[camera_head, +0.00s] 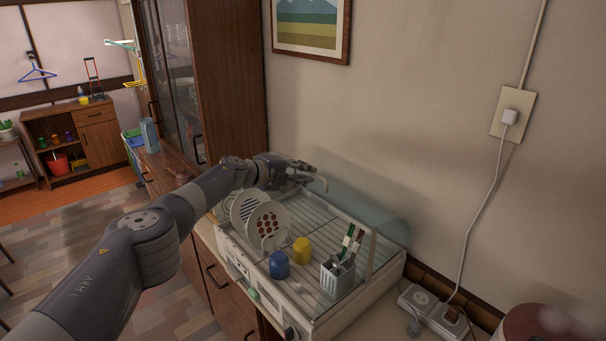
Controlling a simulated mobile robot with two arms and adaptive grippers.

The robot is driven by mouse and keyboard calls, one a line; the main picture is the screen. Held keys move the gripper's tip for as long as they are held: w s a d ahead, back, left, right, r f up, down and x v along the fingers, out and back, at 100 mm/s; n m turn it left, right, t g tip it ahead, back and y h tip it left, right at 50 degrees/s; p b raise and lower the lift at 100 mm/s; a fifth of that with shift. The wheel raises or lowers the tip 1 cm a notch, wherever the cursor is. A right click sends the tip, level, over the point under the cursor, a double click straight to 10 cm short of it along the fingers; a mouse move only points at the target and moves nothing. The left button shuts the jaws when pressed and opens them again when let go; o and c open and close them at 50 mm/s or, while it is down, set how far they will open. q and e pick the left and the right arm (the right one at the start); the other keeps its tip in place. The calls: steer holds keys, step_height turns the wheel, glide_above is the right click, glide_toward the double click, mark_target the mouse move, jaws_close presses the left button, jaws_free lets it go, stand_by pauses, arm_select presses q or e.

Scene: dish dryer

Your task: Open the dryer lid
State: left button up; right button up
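The dish dryer (312,315) is a white box with a wire rack, standing on the counter against the wall. Its clear bluish lid (372,208) sits toward the back, along the wall side. The rack's front and top are uncovered, so the lid looks swung back. My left gripper (309,174) is above the dryer's far left end, near the lid's left end. Its fingers look apart with nothing between them. Whether it touches the lid is not clear. My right gripper is out of view.
The rack holds white plates (267,222), a blue cup (279,265), a yellow cup (302,250) and a grey utensil holder (337,279). A power strip (431,311) and a dark red round object (545,325) are at right. A tall cabinet (228,75) stands behind my arm.

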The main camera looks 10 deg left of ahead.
arm_select(q)
steer(key=shift+f, duration=0.15)
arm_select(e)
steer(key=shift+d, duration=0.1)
arm_select(q)
steer(key=v, duration=1.2)
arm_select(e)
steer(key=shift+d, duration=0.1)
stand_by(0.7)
